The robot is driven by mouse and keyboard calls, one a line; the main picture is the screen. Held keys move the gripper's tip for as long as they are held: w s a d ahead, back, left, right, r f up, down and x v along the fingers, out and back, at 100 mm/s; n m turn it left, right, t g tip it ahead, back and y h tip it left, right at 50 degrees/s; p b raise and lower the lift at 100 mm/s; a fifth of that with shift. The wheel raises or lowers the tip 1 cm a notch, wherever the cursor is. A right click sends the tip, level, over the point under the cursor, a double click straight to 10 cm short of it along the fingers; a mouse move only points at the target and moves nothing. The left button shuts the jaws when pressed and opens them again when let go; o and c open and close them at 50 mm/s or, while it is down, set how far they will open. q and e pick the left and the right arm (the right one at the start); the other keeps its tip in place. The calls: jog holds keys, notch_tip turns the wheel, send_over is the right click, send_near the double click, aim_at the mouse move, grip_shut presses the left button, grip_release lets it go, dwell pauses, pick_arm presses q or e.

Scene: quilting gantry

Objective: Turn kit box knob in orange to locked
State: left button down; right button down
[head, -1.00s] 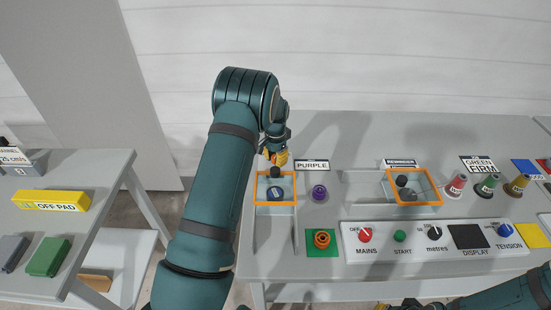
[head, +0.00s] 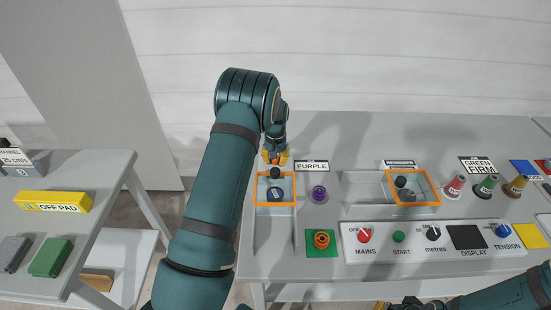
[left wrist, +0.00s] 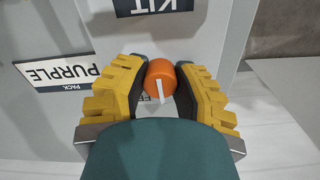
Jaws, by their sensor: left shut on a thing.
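In the left wrist view the orange knob (left wrist: 162,78) has a white pointer line and sits between the two yellow fingers of my left gripper (left wrist: 158,88), which is shut on it. A dark KIT label (left wrist: 152,4) lies just beyond the knob. Small lettering beside the knob is partly hidden by a finger. Only a yellow bit of my right gripper (head: 382,305) shows at the bottom edge.
A purple knob (head: 319,194) stands right of the box, near the PURPLE label (head: 312,167). A second orange-rimmed box (head: 415,202), a control panel (head: 400,252) and several cones (head: 487,185) are farther right. A side table (head: 110,170) stands at left.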

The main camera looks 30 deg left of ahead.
pick_arm(q)
jog(key=n, duration=0.5)
jog(key=shift+p, duration=0.3)
jog(key=shift+n, duration=0.3)
jog(key=c, duration=0.7)
grip_release()
notch_tip(320, 180, up, 12)
dwell(0.4)
